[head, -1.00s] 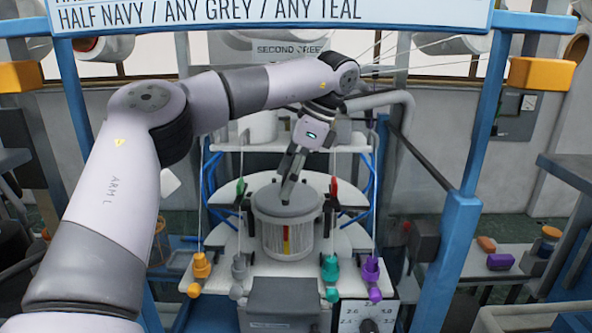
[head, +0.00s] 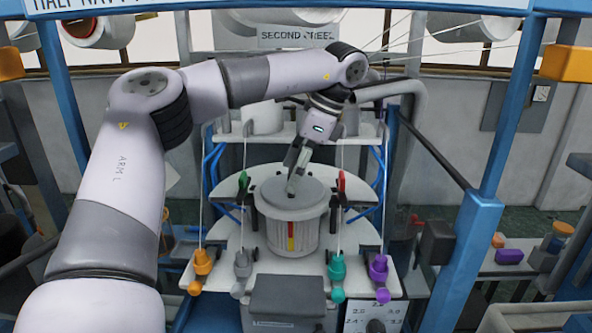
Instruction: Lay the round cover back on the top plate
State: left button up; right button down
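The round grey cover (head: 310,200) lies flat, as far as I can see, over the top of the ribbed drum (head: 278,236) in the middle of the machine. What is directly under the cover is hidden. My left gripper (head: 292,185) reaches down from above, its fingertips at the middle of the cover. The fingers are close together, but I cannot tell whether they are shut on a grip there. A white plate (head: 353,188) shows behind and beside the drum. My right gripper is out of view.
Orange (head: 202,262), grey (head: 242,263), teal (head: 337,268) and purple (head: 378,267) yarn feeders stand around the drum's front, with upright threads. Green (head: 243,181) and red (head: 342,181) ones stand behind. A grey box (head: 287,298) is in front. Blue posts (head: 470,235) frame the machine.

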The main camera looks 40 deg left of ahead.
pick_arm(q)
jog(key=shift+o, duration=1.2)
jog(key=shift+w, duration=0.1)
jog(key=shift+o, duration=0.9)
jog(key=shift+s+d+r, duration=0.1)
jog(key=shift+s+d, duration=0.1)
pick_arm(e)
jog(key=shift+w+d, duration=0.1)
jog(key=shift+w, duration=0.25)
pick_arm(q)
jog(key=shift+a, duration=0.1)
jog(key=shift+w, duration=0.15)
jog(key=shift+w+r+b, duration=0.1)
jog(key=shift+r+b, duration=0.2)
jog(key=shift+r, duration=0.05)
jog(key=w+d+b, duration=0.2)
jog(key=w+d, duration=0.5)
jog(key=d, duration=0.2)
jog(key=shift+w+d+r, duration=0.2)
jog(key=shift+w+d, duration=0.1)
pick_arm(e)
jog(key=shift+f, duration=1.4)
